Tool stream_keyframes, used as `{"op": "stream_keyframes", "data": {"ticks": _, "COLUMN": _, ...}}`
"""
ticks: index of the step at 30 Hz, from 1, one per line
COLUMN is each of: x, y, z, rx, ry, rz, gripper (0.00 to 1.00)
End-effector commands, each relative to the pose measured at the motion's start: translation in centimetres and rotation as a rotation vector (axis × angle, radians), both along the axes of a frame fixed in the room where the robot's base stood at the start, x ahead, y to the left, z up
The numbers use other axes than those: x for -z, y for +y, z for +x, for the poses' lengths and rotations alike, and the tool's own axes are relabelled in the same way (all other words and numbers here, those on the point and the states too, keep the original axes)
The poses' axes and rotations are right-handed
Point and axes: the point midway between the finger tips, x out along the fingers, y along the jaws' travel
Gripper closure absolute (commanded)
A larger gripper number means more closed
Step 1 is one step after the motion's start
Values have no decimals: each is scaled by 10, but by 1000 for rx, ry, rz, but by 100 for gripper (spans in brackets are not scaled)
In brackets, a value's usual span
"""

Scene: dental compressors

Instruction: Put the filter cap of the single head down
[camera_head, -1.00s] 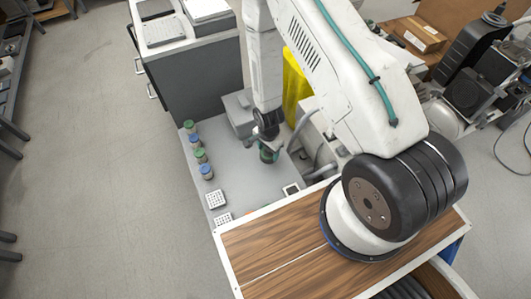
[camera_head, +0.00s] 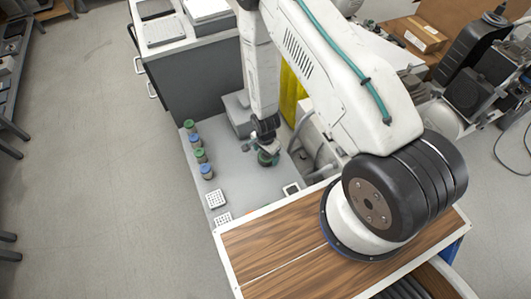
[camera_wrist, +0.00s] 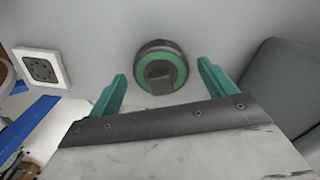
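The filter cap (camera_wrist: 161,66) is round, with a dark rim, a green ring and a dark raised grip in the middle. In the wrist view it sits on the grey surface, between and slightly beyond the two teal fingertips. My gripper (camera_wrist: 163,82) is open, with a gap between each finger and the cap. In the head view my gripper (camera_head: 268,158) is low over the grey bench top (camera_head: 235,180), and the cap is mostly hidden there by the fingers and wrist.
Several jars with green and blue lids (camera_head: 200,155) stand along the bench's left edge. White blocks with holes (camera_head: 217,199) lie near the front. Grey compressor parts (camera_head: 322,155) crowd the right.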

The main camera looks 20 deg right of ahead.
Motion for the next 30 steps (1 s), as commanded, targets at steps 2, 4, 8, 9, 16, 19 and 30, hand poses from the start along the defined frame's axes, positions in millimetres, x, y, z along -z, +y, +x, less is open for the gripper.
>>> {"op": "stream_keyframes", "data": {"ticks": 2, "x": -2, "y": 0, "z": 0, "rx": 0, "ry": -1, "rz": 0, "gripper": 17}}
{"op": "stream_keyframes", "data": {"ticks": 4, "x": -7, "y": 0, "z": 1, "rx": 0, "ry": -2, "rz": 0, "gripper": 17}}
{"op": "stream_keyframes", "data": {"ticks": 8, "x": -25, "y": 0, "z": 2, "rx": 0, "ry": -4, "rz": 1, "gripper": 17}}
{"op": "stream_keyframes", "data": {"ticks": 9, "x": -33, "y": 0, "z": 2, "rx": 0, "ry": -4, "rz": 1, "gripper": 17}}
{"op": "stream_keyframes", "data": {"ticks": 16, "x": -80, "y": 0, "z": 1, "rx": 0, "ry": -3, "rz": 0, "gripper": 17}}
{"op": "stream_keyframes", "data": {"ticks": 19, "x": -97, "y": 0, "z": 1, "rx": 0, "ry": -3, "rz": 0, "gripper": 17}}
{"op": "stream_keyframes", "data": {"ticks": 30, "x": -123, "y": 0, "z": 0, "rx": -1, "ry": -1, "rz": 0, "gripper": 17}}
